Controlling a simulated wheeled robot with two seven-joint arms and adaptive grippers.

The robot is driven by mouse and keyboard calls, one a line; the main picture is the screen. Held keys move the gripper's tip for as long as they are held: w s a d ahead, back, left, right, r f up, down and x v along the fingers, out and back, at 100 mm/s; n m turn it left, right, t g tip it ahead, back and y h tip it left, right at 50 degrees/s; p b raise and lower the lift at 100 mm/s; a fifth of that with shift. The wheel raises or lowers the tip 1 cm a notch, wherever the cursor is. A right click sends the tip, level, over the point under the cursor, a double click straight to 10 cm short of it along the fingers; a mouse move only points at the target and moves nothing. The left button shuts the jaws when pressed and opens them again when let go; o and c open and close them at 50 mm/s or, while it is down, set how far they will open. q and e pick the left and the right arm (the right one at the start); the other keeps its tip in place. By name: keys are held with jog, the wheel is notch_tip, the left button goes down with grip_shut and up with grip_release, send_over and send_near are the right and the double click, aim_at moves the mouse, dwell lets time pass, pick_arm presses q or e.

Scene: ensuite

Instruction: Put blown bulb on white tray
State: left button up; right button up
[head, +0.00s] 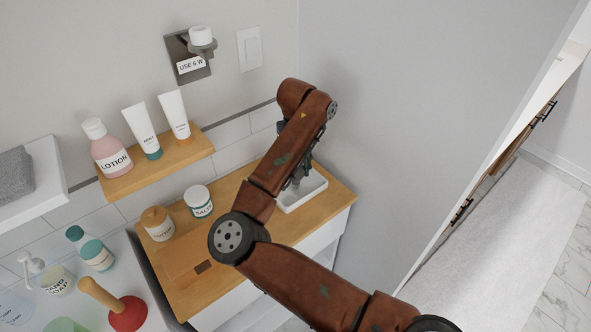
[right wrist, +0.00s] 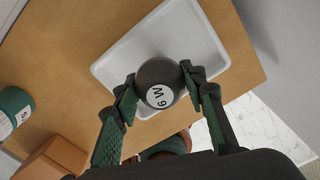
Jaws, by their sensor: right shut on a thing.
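The blown bulb (right wrist: 158,75) is a dark round globe with a white "6 W" label in the right wrist view. My right gripper (right wrist: 160,84) is shut on it, with one green-and-black finger on each side. The white tray (right wrist: 205,45) lies behind the bulb in that view, empty where it shows. In the head view the white tray (head: 315,188) sits on the right end of the wooden counter. My right gripper (head: 291,186) points down over its left part, mostly hidden by my arm. The gap between bulb and tray is hard to judge. My left gripper is not in view.
The wooden counter (head: 338,205) also holds a salve jar (head: 199,201), an orange-brown jar (head: 157,223) and a wooden box (head: 190,262). A wall fixture (head: 188,56) labelled "USE 6 W" hangs above a shelf (head: 196,146) with lotion and tubes. A wall stands right of the counter.

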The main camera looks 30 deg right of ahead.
jog(key=o, duration=1.3)
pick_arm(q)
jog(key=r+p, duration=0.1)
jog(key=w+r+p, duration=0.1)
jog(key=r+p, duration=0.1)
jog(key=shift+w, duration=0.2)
pick_arm(e)
notch_tip(320, 180, up, 12)
jog(key=shift+r, duration=0.1)
